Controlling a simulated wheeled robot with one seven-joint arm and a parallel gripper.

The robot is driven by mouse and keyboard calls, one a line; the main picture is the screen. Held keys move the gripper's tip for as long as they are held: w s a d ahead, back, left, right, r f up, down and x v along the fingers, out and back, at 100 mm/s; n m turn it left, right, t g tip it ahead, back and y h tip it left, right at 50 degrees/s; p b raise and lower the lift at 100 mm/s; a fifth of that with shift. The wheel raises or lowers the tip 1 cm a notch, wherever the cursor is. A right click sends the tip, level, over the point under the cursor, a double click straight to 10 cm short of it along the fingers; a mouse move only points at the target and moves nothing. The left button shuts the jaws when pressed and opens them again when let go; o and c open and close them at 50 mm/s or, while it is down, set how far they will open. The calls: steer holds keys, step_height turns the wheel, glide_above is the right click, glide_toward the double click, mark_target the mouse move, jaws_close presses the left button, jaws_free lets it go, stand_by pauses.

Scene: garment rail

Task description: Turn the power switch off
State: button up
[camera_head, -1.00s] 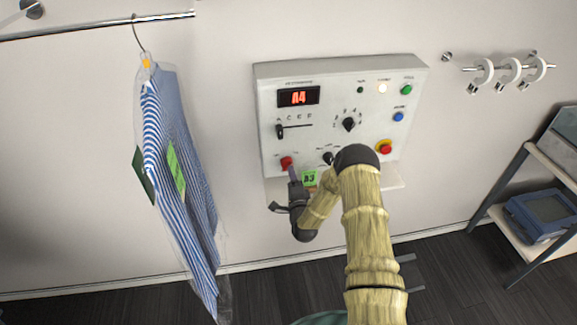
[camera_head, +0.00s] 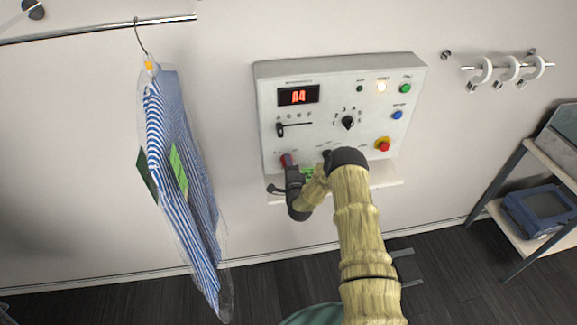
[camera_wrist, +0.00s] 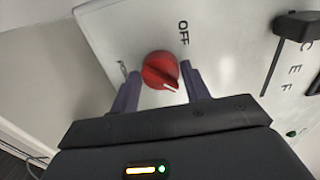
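The power switch is a round red knob (camera_wrist: 160,70) on the white control panel (camera_head: 350,90), at its lower left. In the wrist view its white mark points to the lower right, and an "OFF" label (camera_wrist: 183,33) stands above and to the right of it. My gripper (camera_wrist: 160,68) is open, with one purple finger on either side of the knob. Small gaps seem to show, so I cannot tell whether either finger touches it. In the head view my gripper (camera_head: 288,164) covers most of the knob.
A bagged striped shirt (camera_head: 180,170) hangs to the left. A shelf (camera_head: 530,160) stands at the right.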

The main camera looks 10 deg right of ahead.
steer(key=c, duration=0.5)
steer(key=shift+f+n+b, duration=0.1)
steer(key=shift+n+b, duration=0.3)
steer(key=shift+b, duration=0.25)
steer(key=n+b, duration=1.7)
steer(key=b, duration=0.5)
steer(key=shift+b, duration=0.3)
steer(key=o, duration=1)
steer(key=shift+c, duration=0.2)
